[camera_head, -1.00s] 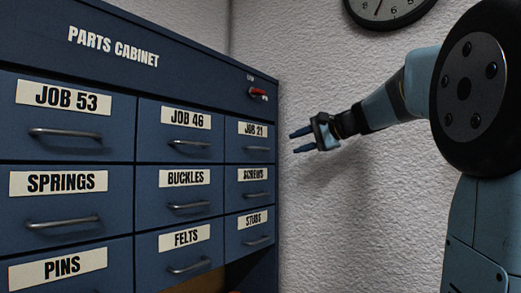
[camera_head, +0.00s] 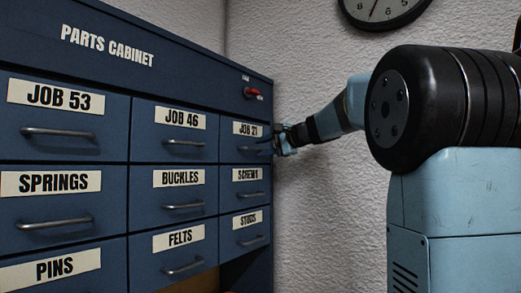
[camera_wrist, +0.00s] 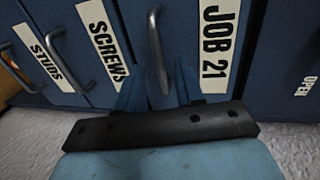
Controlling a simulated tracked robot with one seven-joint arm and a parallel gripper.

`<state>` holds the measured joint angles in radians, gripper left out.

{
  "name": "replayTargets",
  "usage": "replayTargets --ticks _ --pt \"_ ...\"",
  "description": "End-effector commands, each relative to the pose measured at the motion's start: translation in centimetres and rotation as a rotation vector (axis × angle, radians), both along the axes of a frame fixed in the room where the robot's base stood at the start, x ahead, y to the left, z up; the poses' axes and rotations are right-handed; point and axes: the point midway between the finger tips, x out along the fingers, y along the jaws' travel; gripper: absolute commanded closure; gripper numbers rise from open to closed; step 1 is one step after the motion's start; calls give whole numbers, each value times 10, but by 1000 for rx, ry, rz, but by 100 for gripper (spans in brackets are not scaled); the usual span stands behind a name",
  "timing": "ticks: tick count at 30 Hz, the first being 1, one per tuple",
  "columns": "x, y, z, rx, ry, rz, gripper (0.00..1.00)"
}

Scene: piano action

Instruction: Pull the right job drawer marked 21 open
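The JOB 21 drawer (camera_head: 229,141) is at the right of the cabinet's top row, its front flush with its neighbours. Its metal bar handle (camera_head: 249,148) also shows in the wrist view (camera_wrist: 154,40), next to the JOB 21 label (camera_wrist: 213,45). My gripper (camera_head: 268,145) is at the right end of this handle, in front of the drawer. In the wrist view its two blue fingers (camera_wrist: 160,85) are apart, with the handle's bar running between them. I cannot tell whether either finger touches the bar.
The blue parts cabinet (camera_head: 180,72) has other closed drawers, with SCREWS (camera_head: 246,174) directly below and JOB 46 (camera_head: 182,117) to the left. A small red lever (camera_head: 251,92) sits above, with OPEN printed beside it. A white wall (camera_head: 320,190) stands right of the cabinet.

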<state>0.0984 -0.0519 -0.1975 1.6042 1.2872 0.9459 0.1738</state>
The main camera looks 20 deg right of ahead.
Motion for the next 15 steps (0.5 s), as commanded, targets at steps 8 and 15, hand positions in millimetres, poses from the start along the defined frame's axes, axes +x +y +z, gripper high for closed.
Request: replayTargets --ticks 8,15 --pt "13 10 -4 1 1 1 63" --pt "13 10 -4 0 0 0 63"
